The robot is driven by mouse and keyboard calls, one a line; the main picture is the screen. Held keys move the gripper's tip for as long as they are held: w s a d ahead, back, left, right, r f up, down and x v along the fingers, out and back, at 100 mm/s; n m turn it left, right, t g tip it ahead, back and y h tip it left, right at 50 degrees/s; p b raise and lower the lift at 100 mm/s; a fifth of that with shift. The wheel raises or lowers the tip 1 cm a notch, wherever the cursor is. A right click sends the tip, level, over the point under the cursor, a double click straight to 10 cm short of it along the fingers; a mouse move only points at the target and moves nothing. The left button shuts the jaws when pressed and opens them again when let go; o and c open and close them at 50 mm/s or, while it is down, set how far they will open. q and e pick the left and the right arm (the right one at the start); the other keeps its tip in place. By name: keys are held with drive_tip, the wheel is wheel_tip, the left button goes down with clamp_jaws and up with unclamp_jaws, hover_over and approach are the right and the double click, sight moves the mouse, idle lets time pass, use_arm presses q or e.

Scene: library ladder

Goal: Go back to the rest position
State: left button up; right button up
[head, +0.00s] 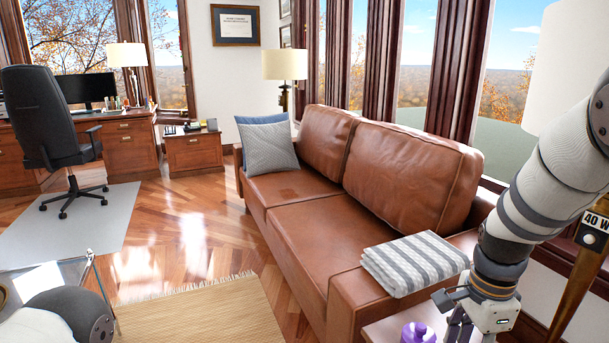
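My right arm comes down from the right edge. Its gripper (462,328) points down at the bottom edge, and its fingertips are cut off or hidden, so I cannot tell whether it is open. A purple object (418,334), only its top in view, is just left of this gripper; I cannot tell if they touch. Only a rounded part of my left arm shows at the bottom left; my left gripper is out of view.
A brown leather sofa (300,235) with a striped folded blanket (415,262) on its arm fills the middle. A side table (385,328) is below the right gripper. A floor lamp pole (585,275) stands right. A metal-framed glass table (45,280) is bottom left. Wooden floor (165,235) is open centre-left.

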drive_tip(key=s+f+n+g+h, duration=0.1)
drive_tip(key=s+f+n+g, duration=0.1)
drive_tip(key=s+f+n, duration=0.95)
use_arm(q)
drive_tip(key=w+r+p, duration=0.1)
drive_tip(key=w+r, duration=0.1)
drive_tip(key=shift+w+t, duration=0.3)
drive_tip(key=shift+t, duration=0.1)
use_arm(e)
drive_tip(key=s+a+f+n, duration=0.1)
drive_tip(key=s+n, duration=0.1)
drive_tip(key=s, duration=0.6)
drive_tip(key=s+a+f+n+y, duration=0.1)
drive_tip(key=s+a+f+n, duration=0.1)
drive_tip(key=s, duration=0.7)
drive_tip(key=s+a+f+n, duration=0.2)
drive_tip(key=s, duration=0.7)
drive_tip(key=shift+s+a+g, duration=0.15)
drive_tip(key=shift+a+g, duration=0.05)
drive_tip(key=shift+g, duration=0.1)
